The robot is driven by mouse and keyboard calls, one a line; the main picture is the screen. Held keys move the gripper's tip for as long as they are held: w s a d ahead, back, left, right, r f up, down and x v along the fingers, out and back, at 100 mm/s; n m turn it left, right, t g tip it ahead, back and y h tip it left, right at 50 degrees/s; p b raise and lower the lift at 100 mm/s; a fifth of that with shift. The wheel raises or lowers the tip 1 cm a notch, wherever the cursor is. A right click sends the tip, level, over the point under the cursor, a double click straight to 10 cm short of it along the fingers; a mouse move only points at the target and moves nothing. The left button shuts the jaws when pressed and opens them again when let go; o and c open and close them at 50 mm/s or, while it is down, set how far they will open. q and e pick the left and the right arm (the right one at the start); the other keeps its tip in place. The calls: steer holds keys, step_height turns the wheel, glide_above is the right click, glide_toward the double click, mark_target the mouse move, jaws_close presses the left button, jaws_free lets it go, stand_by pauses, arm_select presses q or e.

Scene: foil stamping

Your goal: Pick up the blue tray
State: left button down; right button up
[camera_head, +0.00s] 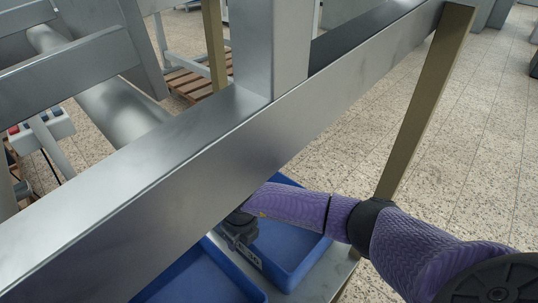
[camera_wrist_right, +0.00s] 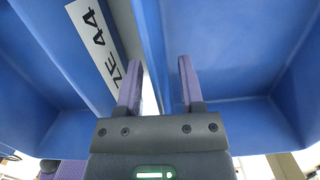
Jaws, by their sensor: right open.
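Two blue trays lie side by side under a metal beam: the right-hand blue tray (camera_head: 289,243) and the left-hand blue tray (camera_head: 197,278), partly hidden by the beam. My right gripper (camera_head: 240,228) is low at the trays, partly hidden behind the beam's edge. In the right wrist view, my right gripper (camera_wrist_right: 158,88) is open, its two purple fingers spread around a blue tray wall (camera_wrist_right: 152,45). I cannot tell whether they touch it. A white label reading "ZE 44" (camera_wrist_right: 98,42) is on the blue surface to the left. My left gripper is not in view.
The thick metal beam (camera_head: 190,165) crosses above the trays, close to my right forearm. A brown leg (camera_head: 425,100) stands to the right. A wooden pallet (camera_head: 195,84) lies on the speckled floor behind. Open floor (camera_head: 480,140) is at the right.

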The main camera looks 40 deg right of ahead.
jaws_close()
stand_by(1.4)
